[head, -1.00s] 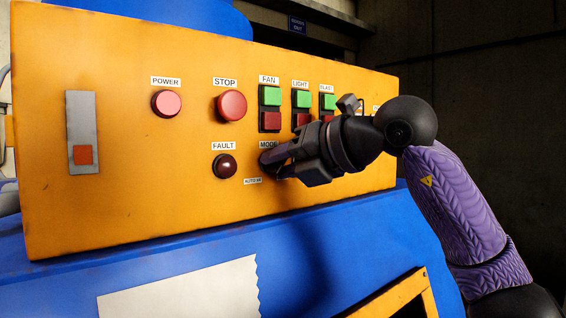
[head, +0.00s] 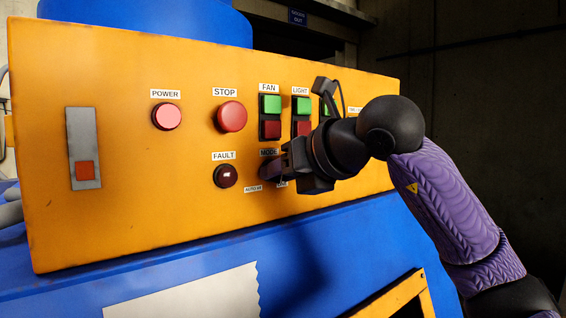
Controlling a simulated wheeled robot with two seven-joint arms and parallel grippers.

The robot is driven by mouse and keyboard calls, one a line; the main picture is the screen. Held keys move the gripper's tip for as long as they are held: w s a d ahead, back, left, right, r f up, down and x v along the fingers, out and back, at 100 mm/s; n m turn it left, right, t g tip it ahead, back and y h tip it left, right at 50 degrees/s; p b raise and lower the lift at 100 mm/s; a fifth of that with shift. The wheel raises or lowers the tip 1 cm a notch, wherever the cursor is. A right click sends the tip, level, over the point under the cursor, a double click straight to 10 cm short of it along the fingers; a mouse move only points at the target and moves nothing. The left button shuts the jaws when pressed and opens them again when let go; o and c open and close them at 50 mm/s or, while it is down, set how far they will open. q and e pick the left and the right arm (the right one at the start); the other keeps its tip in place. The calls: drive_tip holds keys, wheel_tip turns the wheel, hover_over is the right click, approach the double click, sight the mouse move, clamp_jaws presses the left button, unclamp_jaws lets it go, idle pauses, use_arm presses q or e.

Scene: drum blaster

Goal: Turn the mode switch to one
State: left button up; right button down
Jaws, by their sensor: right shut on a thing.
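The orange control panel (head: 130,210) fills the left and middle of the head view. My right gripper (head: 272,168) is shut on the mode switch (head: 265,170) just below that label. The gripper covers most of the switch, so I cannot tell which way it points. Part of a small label (head: 253,189) shows below left of the switch, and another (head: 282,184) shows partly below right. My left gripper is not in view.
Red POWER (head: 166,116) and STOP (head: 231,116) buttons sit left of my arm. Green and red FAN (head: 270,104) and LIGHT (head: 302,104) buttons sit just above the gripper. A slider plate (head: 84,125) with an orange-red block is at far left.

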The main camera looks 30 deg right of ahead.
drive_tip(key=shift+a+f+n+t+h, duration=0.1)
drive_tip(key=shift+n+t+h, duration=0.1)
drive_tip(key=shift+n+h, duration=1.3)
drive_tip(key=shift+a+f+n+t+h, duration=0.15)
drive_tip(key=shift+n+h, duration=0.85)
drive_tip(key=shift+n, duration=1)
drive_tip(key=shift+d+r, duration=0.1)
drive_tip(key=c, duration=0.7)
unclamp_jaws()
